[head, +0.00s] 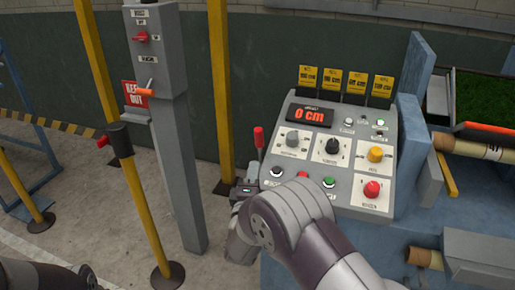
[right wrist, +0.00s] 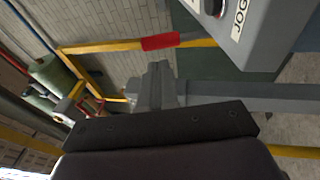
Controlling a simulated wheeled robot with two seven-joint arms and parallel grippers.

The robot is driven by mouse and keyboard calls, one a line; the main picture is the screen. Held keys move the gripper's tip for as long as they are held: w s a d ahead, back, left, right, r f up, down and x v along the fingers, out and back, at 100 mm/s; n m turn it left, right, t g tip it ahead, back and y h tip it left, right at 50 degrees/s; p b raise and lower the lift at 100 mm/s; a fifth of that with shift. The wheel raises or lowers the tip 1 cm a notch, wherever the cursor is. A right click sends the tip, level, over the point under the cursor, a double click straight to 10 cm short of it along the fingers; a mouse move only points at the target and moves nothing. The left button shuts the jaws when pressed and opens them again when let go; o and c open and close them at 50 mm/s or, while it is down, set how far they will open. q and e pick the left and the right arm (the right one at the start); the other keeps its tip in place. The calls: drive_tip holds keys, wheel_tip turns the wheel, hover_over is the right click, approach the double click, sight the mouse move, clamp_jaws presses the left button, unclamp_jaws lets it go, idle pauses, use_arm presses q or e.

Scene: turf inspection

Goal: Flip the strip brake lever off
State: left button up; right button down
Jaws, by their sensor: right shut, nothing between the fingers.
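A lever with a red grip (head: 259,138) stands nearly upright at the left side of the grey control console (head: 398,150). Its lower end is hidden behind my right wrist. I cannot read a label that names it the strip brake.
A grey post (head: 180,150) carries a switch box (head: 155,45) with a red knob and an orange handle. Yellow poles (head: 218,90) stand around it. The console has several knobs and buttons, and its display (head: 310,114) reads 0 cm.

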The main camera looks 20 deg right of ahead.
sight(259, 140)
drive_tip(key=x, duration=0.8)
drive_tip(key=shift+p, duration=0.3)
drive_tip(key=shift+w+r+p, duration=0.1)
drive_tip(key=shift+r+p, duration=0.1)
drive_tip(key=shift+p, duration=0.1)
drive_tip(key=w+d+r+p, duration=0.1)
drive_tip(key=p, duration=0.1)
drive_tip(key=w+d+r+g+p, duration=0.1)
drive_tip(key=w+p, duration=0.1)
drive_tip(key=w+d+r+g+y+p, duration=0.1)
drive_tip(key=p, duration=0.2)
drive_tip(key=shift+w+d+r+m, duration=0.1)
drive_tip(key=shift+w+r+m, duration=0.1)
drive_tip(key=shift+m, duration=0.1)
drive_tip(key=w+d+g+p, duration=0.1)
drive_tip(key=w+d+g+y+p, duration=0.1)
drive_tip(key=w+p, duration=0.1)
drive_tip(key=w+d+f+g+p, duration=0.1)
drive_tip(key=p, duration=0.1)
drive_tip(key=shift+w+d+m, duration=0.1)
drive_tip(key=shift+w+m, duration=0.15)
drive_tip(key=shift+m, duration=0.05)
